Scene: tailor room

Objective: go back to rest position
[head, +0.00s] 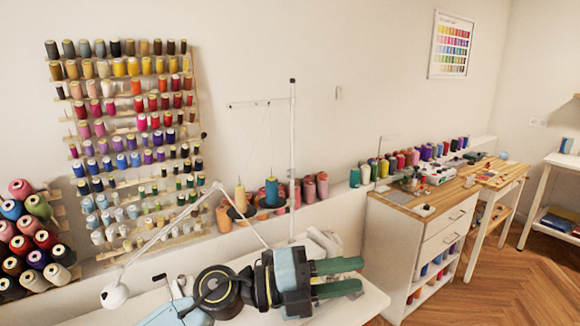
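My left gripper (361,275) shows in the head view at the bottom centre, over the white table (352,308). Its two green fingers point right and stand apart with a gap between them. Nothing shows between the fingers, so it is open and empty. My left arm's light blue and black links reach in from the bottom left. My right gripper and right arm are not in view.
A thread rack (130,140) hangs on the wall at the left. A white desk lamp (115,296) stands on the table near my arm. A pale machine (322,243) is just behind the gripper. A drawer cabinet (425,240) stands right; wooden floor (500,285) lies clear beyond.

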